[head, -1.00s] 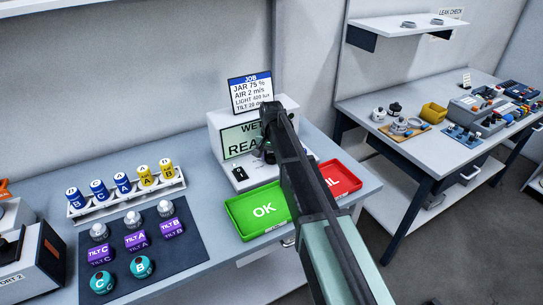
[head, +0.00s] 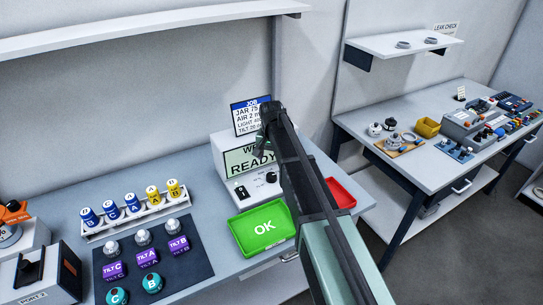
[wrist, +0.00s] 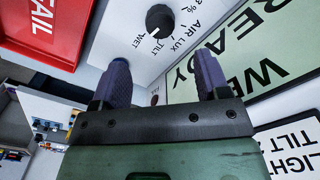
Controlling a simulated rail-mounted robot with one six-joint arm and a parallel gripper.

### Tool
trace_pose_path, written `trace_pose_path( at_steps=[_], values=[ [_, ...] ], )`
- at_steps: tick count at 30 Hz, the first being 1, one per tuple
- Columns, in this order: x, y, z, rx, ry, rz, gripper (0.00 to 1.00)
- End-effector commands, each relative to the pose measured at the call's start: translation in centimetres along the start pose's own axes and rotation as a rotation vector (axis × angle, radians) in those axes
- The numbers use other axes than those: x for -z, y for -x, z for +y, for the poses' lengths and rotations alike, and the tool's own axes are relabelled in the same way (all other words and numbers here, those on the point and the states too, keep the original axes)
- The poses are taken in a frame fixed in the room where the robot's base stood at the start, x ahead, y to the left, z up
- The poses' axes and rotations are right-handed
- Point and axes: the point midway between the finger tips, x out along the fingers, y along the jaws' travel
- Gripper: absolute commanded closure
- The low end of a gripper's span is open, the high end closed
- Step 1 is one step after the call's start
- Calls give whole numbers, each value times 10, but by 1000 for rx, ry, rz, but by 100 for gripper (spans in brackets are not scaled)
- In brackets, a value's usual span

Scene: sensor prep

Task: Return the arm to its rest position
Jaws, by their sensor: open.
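My gripper (wrist: 162,68) shows in the wrist view with two dark purple fingers spread apart and nothing between them. It faces the white meter box (head: 223,185), with its black knob (wrist: 159,18) and its pale green screen (wrist: 235,50) reading READY. In the head view my arm reaches up from the lower right, and its dark end (head: 270,125) hangs in front of the box and partly covers the screen and the JOB card (head: 250,103). Whether the fingers touch the box cannot be told.
The green OK tray (head: 263,229) and red FAIL tray (head: 341,193) lie in front of the box, the red one partly behind my arm. A rack (head: 138,220) of labelled bottles and a dark mat (head: 200,262) with jars stand left. A second bench (head: 400,112) is at right.

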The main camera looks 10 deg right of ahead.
Motion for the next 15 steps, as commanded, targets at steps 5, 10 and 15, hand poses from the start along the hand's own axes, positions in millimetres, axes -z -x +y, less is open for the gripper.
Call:
trace_pose_path(
  at_steps=[5,10,15],
  values=[
    [0,18,0,0,0,0,31],
    [0,15,0,0,0,0,31],
    [0,15,0,0,0,0,31]
  ],
)
